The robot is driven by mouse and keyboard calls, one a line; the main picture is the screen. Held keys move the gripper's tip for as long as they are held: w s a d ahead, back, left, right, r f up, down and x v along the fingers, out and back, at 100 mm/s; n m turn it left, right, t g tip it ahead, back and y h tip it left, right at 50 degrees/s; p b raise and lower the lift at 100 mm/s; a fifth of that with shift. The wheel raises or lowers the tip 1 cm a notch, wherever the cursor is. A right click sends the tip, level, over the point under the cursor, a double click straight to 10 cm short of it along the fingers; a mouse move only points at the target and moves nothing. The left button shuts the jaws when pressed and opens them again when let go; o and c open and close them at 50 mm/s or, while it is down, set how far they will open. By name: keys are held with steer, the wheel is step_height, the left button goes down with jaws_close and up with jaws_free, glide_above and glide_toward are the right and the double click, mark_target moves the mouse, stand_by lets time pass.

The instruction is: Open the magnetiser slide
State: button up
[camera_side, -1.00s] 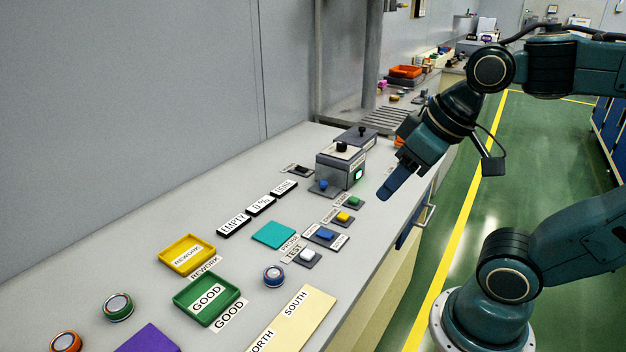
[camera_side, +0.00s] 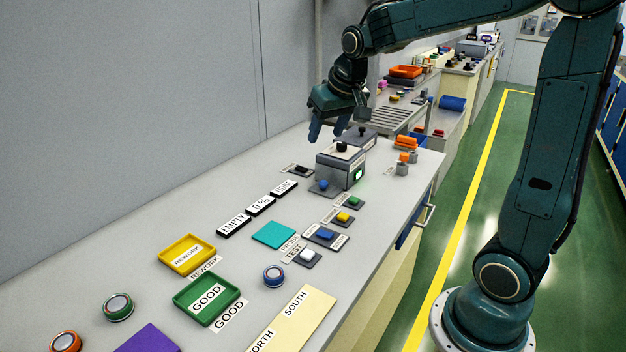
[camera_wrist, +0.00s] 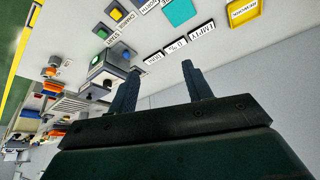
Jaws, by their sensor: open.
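The magnetiser is probably the grey box (camera_side: 330,171) with a black knob (camera_side: 341,147) on top and a green-lit window on its right side. A small plate with a blue knob (camera_side: 323,184) sits at its front foot, and a darker grey lid-like part (camera_side: 368,138) with another black knob stands behind it. I cannot tell which part is the slide. My gripper (camera_side: 326,133) is open and empty, above and around the back left of the box in the side view. In the wrist view my gripper (camera_wrist: 160,70) has its fingers apart, with the box (camera_wrist: 108,70) left of them.
EMPTY, 0 % and DONE label blocks (camera_side: 259,206) lie in front of the box. Coloured buttons (camera_side: 343,217) stand to its right front. A teal pad (camera_side: 273,235), a yellow tray (camera_side: 164,259) and a green tray (camera_side: 181,304) lie nearer. The wall is close on the left.

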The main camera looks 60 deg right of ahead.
steer(key=w+d+f+m, duration=0.2)
steer(key=w+d+f, duration=0.6)
steer(key=d, duration=0.3)
steer(key=m+g+h, duration=0.1)
steer(key=m, duration=0.1)
glide_above(324, 182)
steer(key=s+a, duration=0.4)
step_height(324, 182, down, 9)
steer(key=shift+w+d+r, duration=0.15)
steer(key=shift+s+d+x, duration=0.1)
steer(key=shift+x, duration=3.35)
steer(key=shift+s+d+x, duration=0.1)
steer(key=shift+x, duration=3.35)
jaws_close()
